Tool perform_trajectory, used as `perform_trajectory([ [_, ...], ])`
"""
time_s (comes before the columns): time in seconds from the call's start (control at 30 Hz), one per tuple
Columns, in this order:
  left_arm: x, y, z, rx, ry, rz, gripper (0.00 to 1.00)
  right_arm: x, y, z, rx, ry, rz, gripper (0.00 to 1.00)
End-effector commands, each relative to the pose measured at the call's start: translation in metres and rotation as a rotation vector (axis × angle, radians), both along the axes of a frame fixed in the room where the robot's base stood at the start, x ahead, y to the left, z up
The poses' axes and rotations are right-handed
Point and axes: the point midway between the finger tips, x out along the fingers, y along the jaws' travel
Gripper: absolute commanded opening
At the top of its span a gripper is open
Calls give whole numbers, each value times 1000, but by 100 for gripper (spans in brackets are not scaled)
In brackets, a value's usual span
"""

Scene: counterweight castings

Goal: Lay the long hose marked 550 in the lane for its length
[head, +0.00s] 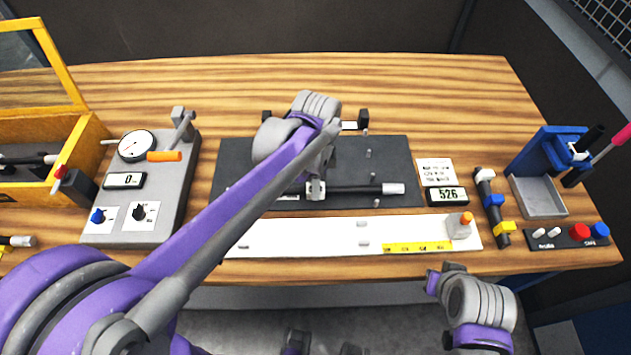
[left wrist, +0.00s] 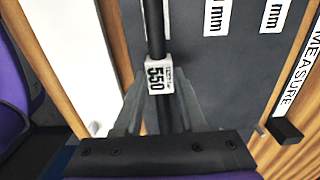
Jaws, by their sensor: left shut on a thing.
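My left gripper (head: 316,188) is shut on a black hose (head: 358,189) with a light grey end fitting (head: 394,188). In the left wrist view the hose's white label (left wrist: 159,76) reads 550, between my fingers (left wrist: 160,115). The hose lies lengthwise over the dark grey mat (head: 392,155); I cannot tell whether it touches it. The mat also shows in the left wrist view (left wrist: 245,65), with white labels ending in mm (left wrist: 217,15). Other lane markings are hidden behind my left arm.
A white board (head: 310,236) with a yellow strip lies in front of the mat. A gauge fixture (head: 150,190) stands left, beside a yellow box (head: 95,135) with hoses. A display (head: 446,195) reads 526. A blue press (head: 545,150) stands right. The table's back is clear.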

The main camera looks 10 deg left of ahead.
Motion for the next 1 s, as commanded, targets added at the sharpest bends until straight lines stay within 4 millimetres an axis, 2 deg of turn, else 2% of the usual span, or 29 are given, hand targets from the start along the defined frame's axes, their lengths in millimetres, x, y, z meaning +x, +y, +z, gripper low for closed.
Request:
perform_trajectory([
  [0.07, 0, 0, -3, 0, 1, 0, 0, -4, 0, -6, 0, 8, 1, 0],
  [0.1, 0, 0, -3, 0, 1, 0, 41, -4, 0, -6, 0, 8, 1, 0],
  [0.3, 0, 0, -3, 0, 1, 0, 75, -5, 0, -7, 0, 10, 1, 0],
  [0.67, 0, 0, -2, 0, 1, 0, 75, -5, 0, -6, 0, 9, 1, 0],
  [1.0, 0, 0, 23, 0, -1, 0, 75, 1, 0, 12, 0, -1, 1, 0],
])
